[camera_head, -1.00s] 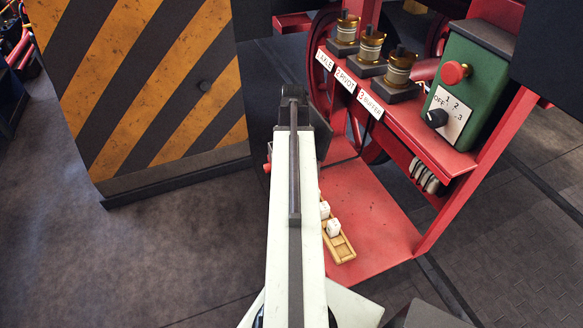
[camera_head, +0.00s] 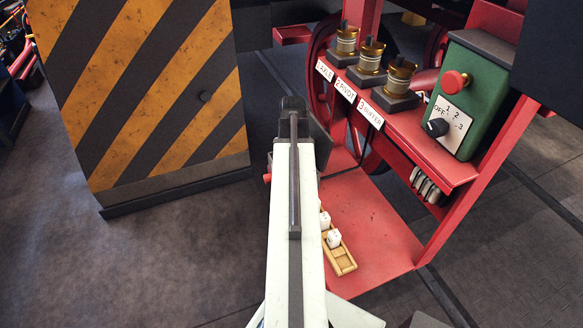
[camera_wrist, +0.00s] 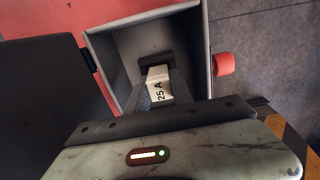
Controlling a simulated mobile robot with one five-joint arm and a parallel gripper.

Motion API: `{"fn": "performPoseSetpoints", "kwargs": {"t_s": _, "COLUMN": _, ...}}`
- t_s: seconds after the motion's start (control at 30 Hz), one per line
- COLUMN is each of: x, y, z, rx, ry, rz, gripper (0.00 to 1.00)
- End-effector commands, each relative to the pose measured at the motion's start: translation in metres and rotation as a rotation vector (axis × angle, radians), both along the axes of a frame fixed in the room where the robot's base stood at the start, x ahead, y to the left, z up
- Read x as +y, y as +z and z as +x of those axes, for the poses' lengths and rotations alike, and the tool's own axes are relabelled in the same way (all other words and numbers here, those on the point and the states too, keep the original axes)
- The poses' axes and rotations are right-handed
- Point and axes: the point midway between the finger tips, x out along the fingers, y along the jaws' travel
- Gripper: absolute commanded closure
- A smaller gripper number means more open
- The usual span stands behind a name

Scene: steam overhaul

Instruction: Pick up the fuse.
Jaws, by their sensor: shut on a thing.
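The fuse (camera_wrist: 158,85), a small white block marked "25 A", shows in the wrist view inside a grey open box (camera_wrist: 118,48). My gripper (camera_wrist: 158,88) is shut on the fuse, with its fingers reaching into the box. The fuse's far end meets a dark holder (camera_wrist: 156,60) at the back of the box; I cannot tell whether it is still seated there. In the head view my arm hides the gripper, the fuse and most of the box.
A wooden tray (camera_head: 346,268) with white blocks lies on the red shelf (camera_head: 375,230). A green switch box (camera_head: 476,95) and several brass-topped posts (camera_head: 371,55) stand above. A striped panel (camera_head: 150,100) stands left. A red knob (camera_wrist: 224,64) juts from the box.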

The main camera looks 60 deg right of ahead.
Motion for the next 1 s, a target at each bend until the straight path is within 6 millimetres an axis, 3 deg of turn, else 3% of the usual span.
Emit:
{"fn": "performPoseSetpoints", "kwargs": {"t_s": 0.03, "x": 0.000, "y": 0.014, "z": 0.000, "rx": 0.000, "ry": 0.000, "rz": 0.000, "gripper": 1.00}}
{"fn": "performPoseSetpoints", "kwargs": {"t_s": 0.37, "x": 0.001, "y": 0.072, "z": 0.000, "rx": 0.000, "ry": 0.001, "rz": 0.000, "gripper": 1.00}}
{"fn": "performPoseSetpoints", "kwargs": {"t_s": 0.43, "x": 0.016, "y": 0.060, "z": 0.011, "rx": 0.000, "ry": 0.003, "rz": 0.000, "gripper": 1.00}}
{"fn": "performPoseSetpoints", "kwargs": {"t_s": 1.0, "x": 0.124, "y": 0.059, "z": 0.090, "rx": 0.000, "ry": 0.005, "rz": 0.000, "gripper": 1.00}}
